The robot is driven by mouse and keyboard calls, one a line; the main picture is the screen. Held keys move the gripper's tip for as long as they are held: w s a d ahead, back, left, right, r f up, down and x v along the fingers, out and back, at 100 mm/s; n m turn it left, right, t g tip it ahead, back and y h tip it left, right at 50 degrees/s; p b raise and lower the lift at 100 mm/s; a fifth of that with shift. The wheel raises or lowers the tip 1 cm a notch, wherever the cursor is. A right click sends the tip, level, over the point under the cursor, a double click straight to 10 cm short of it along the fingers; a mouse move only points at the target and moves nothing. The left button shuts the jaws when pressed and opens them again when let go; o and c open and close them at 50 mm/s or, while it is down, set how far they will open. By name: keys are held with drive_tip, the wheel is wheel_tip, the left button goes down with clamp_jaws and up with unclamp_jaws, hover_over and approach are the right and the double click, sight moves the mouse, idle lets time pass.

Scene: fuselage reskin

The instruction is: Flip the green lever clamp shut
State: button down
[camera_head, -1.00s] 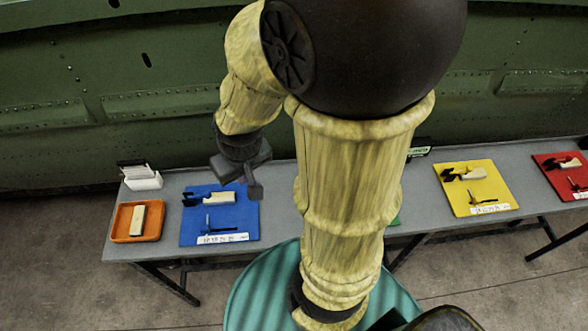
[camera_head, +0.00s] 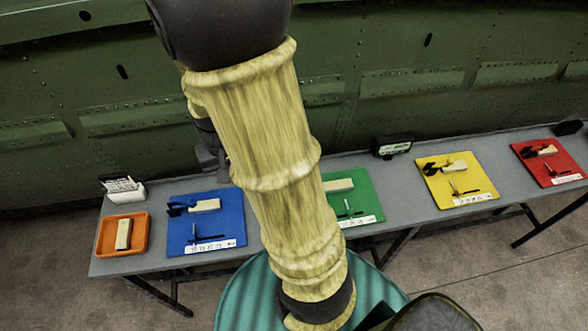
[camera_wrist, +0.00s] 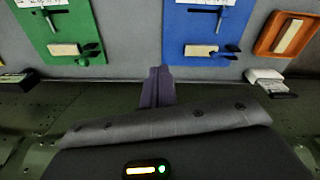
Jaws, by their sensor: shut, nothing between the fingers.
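The green board (camera_head: 370,197) lies on the table, partly hidden behind my arm in the head view. It also shows at the upper left of the wrist view (camera_wrist: 70,22). A dark green clamp part (camera_wrist: 91,50) sits on it beside a beige block (camera_wrist: 63,50). A small T-shaped piece (camera_head: 348,210) stands nearer the board's label. I cannot tell whether the clamp is open or shut. My gripper (camera_wrist: 155,73) is shut and empty, apart from the green board. In the wrist view it points between the green and blue boards. The head view mostly hides it behind my arm.
A blue board (camera_head: 233,208) with similar fittings lies left of the green one. An orange tray (camera_head: 105,243) holds a beige block at the left end. Yellow (camera_head: 428,180) and red (camera_head: 527,165) boards lie to the right. A dark box (camera_head: 392,146) stands at the table's back edge.

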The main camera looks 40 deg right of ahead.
drive_tip(key=w+d+f+m+g+h, duration=0.1)
drive_tip(key=w+d+f+m+g, duration=0.1)
drive_tip(key=d, duration=0.4)
drive_tip(key=w+d+f+m+g+h, duration=0.1)
drive_tip(key=w+d+f+m, duration=0.1)
drive_tip(key=d, duration=0.4)
drive_tip(key=shift+d+f+m+g+h, duration=0.35)
drive_tip(key=shift+f+m+g, duration=0.1)
drive_tip(key=shift+m, duration=0.65)
drive_tip(key=s+d+f+p, duration=0.4)
drive_tip(key=s+d+f, duration=0.1)
drive_tip(key=f, duration=0.4)
drive_tip(key=shift+s+f, duration=0.15)
drive_tip(key=shift+s, duration=0.3)
